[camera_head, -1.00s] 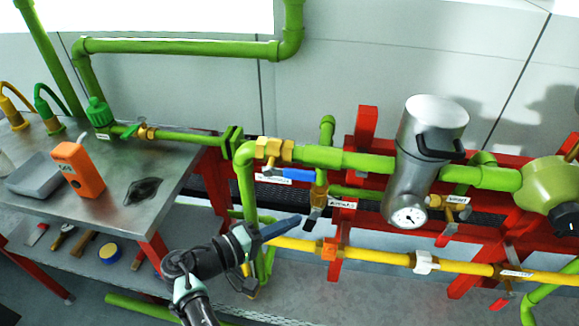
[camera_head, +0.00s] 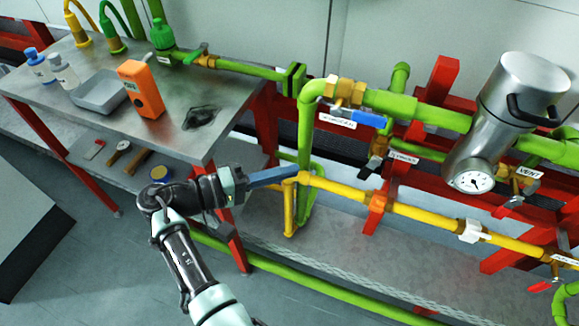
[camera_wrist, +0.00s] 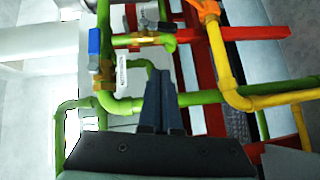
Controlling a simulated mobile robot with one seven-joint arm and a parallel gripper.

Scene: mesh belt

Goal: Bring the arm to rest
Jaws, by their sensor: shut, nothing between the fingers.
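My gripper (camera_head: 292,174) is at the end of my arm, which reaches up from the bottom of the head view. Its blue-grey fingers are shut with nothing between them and point right, in front of the green and yellow pipes. In the head view the fingertips overlap the corner of the yellow pipe (camera_head: 340,188); I cannot tell whether they touch it. In the wrist view the shut fingers (camera_wrist: 163,85) point toward the pipes, with the blue valve handle (camera_wrist: 94,48) to their upper left.
A metal table (camera_head: 223,92) stands at the left with an orange meter (camera_head: 140,88), a grey tray (camera_head: 101,92) and bottles. A red frame (camera_head: 440,72) carries a steel canister (camera_head: 518,95) with a gauge at the right.

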